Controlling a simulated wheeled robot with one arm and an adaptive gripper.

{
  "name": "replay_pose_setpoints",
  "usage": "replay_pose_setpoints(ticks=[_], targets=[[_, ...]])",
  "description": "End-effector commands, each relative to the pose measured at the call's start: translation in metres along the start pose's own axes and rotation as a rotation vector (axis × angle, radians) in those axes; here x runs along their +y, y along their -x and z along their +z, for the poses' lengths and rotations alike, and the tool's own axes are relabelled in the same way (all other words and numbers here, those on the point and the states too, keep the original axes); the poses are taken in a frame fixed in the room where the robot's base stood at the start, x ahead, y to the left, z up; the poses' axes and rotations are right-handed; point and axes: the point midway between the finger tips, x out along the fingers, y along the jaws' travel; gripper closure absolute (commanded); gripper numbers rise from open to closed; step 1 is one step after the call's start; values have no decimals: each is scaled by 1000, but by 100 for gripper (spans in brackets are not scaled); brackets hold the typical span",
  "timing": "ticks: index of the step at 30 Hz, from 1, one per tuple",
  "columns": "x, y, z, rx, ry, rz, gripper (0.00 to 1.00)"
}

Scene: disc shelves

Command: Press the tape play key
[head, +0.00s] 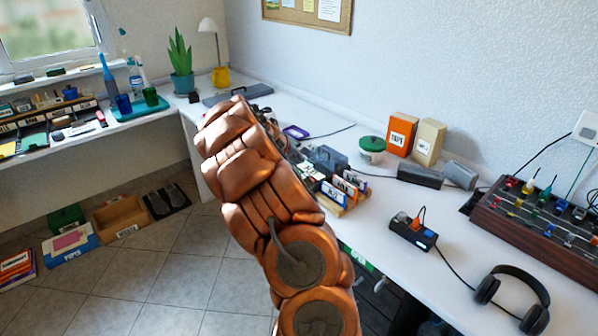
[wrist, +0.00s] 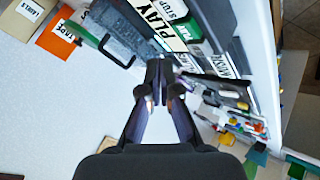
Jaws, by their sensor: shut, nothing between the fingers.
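The PLAY label lies beside a dark grey device (wrist: 112,28) with a handle, which also shows in the head view (head: 328,158), partly behind my arm. My gripper (wrist: 158,78) is shut and empty. In the wrist view its fingertips appear just below the PLAY label; I cannot tell whether they touch anything. In the head view my arm hides the gripper.
A black box (head: 412,233) and headphones (head: 513,298) lie to the right. A wooden rack of labelled cases (head: 345,190) is near the front edge.

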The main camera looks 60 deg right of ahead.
Motion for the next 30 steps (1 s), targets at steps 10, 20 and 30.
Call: replay_pose_setpoints(ticks=[10, 20, 30], targets=[[13, 20, -15, 4, -1, -2, 100], [14, 20, -15, 2, 0, -2, 100], [14, 20, -15, 1, 0, -1, 100]])
